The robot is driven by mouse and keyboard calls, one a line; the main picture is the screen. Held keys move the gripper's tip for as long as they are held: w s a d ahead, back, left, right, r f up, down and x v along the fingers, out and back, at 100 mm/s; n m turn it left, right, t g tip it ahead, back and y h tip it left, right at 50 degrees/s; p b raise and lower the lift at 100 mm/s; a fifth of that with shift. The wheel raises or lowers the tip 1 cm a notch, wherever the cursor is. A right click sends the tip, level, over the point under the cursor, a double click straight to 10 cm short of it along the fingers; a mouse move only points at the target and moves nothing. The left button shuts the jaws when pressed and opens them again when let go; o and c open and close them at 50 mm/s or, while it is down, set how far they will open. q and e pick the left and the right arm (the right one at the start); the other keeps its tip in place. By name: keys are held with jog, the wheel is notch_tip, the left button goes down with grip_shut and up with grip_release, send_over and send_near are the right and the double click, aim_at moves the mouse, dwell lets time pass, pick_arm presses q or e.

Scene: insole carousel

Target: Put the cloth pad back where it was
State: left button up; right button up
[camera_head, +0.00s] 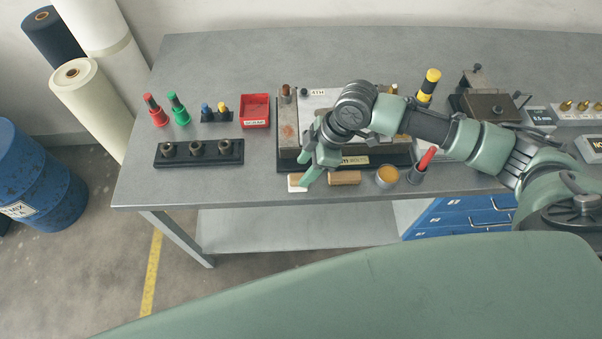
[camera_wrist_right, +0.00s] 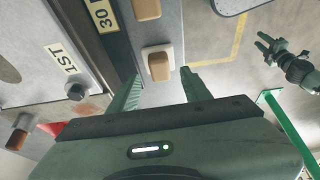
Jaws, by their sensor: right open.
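My right gripper (camera_head: 304,172) is open and empty at the front edge of the bench, above a small white pad (camera_head: 293,183). In the right wrist view its fingers (camera_wrist_right: 160,76) stand apart, on either side of this white pad (camera_wrist_right: 173,50). A tan block (camera_wrist_right: 159,67) lies on the pad; I cannot tell whether the two are one piece. A second tan block (camera_head: 345,178) lies to the right in the head view. Which of these is the cloth pad is not certain. My left gripper (camera_wrist_right: 265,45) shows small in the right wrist view, its fingers apart, away from the bench.
Behind the gripper stands a fixture with a dark base (camera_head: 385,158). An amber-filled cup (camera_head: 387,176) and a red-handled tool in a holder (camera_head: 417,173) stand to the right. A black rack (camera_head: 199,153) and red bin (camera_head: 255,110) are left. The bench's front left is clear.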

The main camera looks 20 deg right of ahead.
jog(key=w+b+v, duration=0.1)
jog(key=v, duration=0.7)
jog(key=shift+s+r, duration=0.2)
jog(key=shift+s, duration=0.35)
